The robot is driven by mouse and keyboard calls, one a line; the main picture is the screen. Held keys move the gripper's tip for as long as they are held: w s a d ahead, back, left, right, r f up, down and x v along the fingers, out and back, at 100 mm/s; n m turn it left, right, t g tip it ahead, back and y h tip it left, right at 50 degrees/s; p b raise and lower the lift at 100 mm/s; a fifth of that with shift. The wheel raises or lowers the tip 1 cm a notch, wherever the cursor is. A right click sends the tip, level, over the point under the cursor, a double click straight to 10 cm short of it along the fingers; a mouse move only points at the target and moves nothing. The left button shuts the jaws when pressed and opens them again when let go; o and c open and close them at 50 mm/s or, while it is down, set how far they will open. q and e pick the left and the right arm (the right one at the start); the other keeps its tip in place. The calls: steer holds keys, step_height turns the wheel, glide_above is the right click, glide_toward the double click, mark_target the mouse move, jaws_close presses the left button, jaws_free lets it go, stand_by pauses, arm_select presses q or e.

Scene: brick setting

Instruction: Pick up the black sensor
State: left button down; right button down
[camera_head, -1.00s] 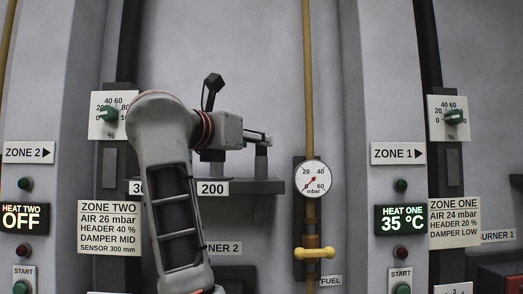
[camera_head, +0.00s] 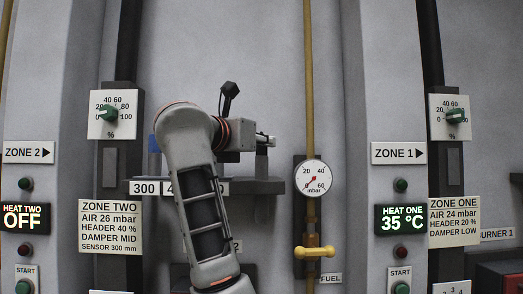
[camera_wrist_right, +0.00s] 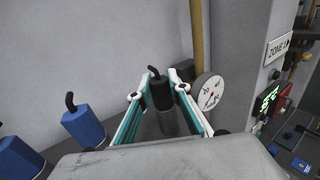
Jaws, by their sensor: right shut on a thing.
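The black sensor (camera_wrist_right: 160,93) is a dark cylinder with a bent black lead on top and a grey lower part. In the right wrist view it stands between the two fingertips of my right gripper (camera_wrist_right: 158,90), which is shut on it. In the head view my right gripper (camera_head: 266,140) is at the right end of the shelf, mostly seen past my own wrist. A grey cylindrical part shows below the fingers, close to the shelf; I cannot tell whether it touches. My left gripper is not in view.
Blue sensors with black leads stand to the left in the wrist view, one nearer (camera_wrist_right: 84,128) and one at the edge (camera_wrist_right: 18,158). The shelf (camera_head: 268,187) carries number labels. A yellow pipe (camera_head: 310,90) and a round gauge (camera_head: 313,179) are close on the right.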

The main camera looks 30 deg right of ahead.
steer(key=shift+r, duration=0.1)
steer(key=shift+r, duration=0.45)
step_height(320, 180, up, 19)
stand_by(0.3)
